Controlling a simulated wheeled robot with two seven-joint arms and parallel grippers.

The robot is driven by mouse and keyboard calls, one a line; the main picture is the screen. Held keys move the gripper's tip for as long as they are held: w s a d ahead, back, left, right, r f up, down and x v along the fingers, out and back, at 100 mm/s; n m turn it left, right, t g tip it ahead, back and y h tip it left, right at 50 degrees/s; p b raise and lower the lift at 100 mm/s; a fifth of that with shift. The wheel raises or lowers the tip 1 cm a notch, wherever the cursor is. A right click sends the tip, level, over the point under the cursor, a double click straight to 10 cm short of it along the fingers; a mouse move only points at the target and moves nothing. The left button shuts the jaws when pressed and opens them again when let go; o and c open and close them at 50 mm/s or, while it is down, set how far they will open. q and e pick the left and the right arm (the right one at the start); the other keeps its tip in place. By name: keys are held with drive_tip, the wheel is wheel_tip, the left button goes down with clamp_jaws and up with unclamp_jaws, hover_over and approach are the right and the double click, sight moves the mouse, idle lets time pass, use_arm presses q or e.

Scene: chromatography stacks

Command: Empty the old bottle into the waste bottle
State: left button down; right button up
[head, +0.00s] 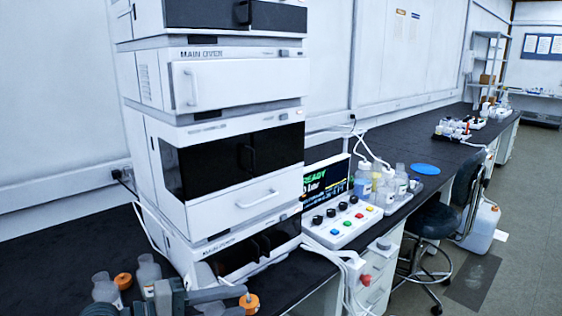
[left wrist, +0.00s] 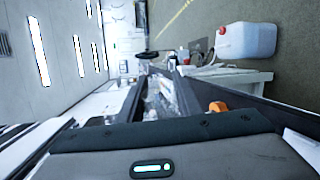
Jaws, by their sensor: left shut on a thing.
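My left gripper (head: 215,295) is low in the head view, by the bench's front edge. It is shut on a pale bottle with an orange cap (head: 249,302); the fingers and frame edge hide much of the bottle. An orange cap also shows in the left wrist view (left wrist: 217,107), just beyond the gripper's dark body. Clear bottles (head: 148,270) stand left of the gripper, with another orange cap (head: 123,281) beside them. I cannot tell by label which is the old or the waste bottle. A white jerrycan (head: 482,226) stands on the floor; its red cap (left wrist: 222,30) shows in the wrist view.
The white instrument stack (head: 240,88) rises close behind the gripper. A control box with coloured buttons (head: 343,222) and a tray of bottles (head: 392,190) stand to its right. A dark stool (head: 433,222) is on the floor beside the bench (head: 430,150).

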use_arm(q)
drive_tip(key=s+a+f+n+t+y+p, duration=0.1)
drive_tip(key=s+a+f, duration=0.2)
drive_tip(key=s+a, duration=0.3)
drive_tip(key=a, duration=0.4)
drive_tip(key=shift+f+t, duration=0.2)
drive_tip(key=shift+t, duration=0.2)
use_arm(e)
drive_tip(key=shift+g+y, duration=0.3)
drive_tip(key=s, duration=0.1)
drive_tip(key=s+a+f, duration=0.1)
drive_tip(key=s, duration=0.1)
drive_tip(key=s+a, duration=0.1)
drive_tip(key=s, duration=0.1)
drive_tip(key=shift+f, duration=0.35)
use_arm(q)
drive_tip(key=shift+s+a, duration=0.1)
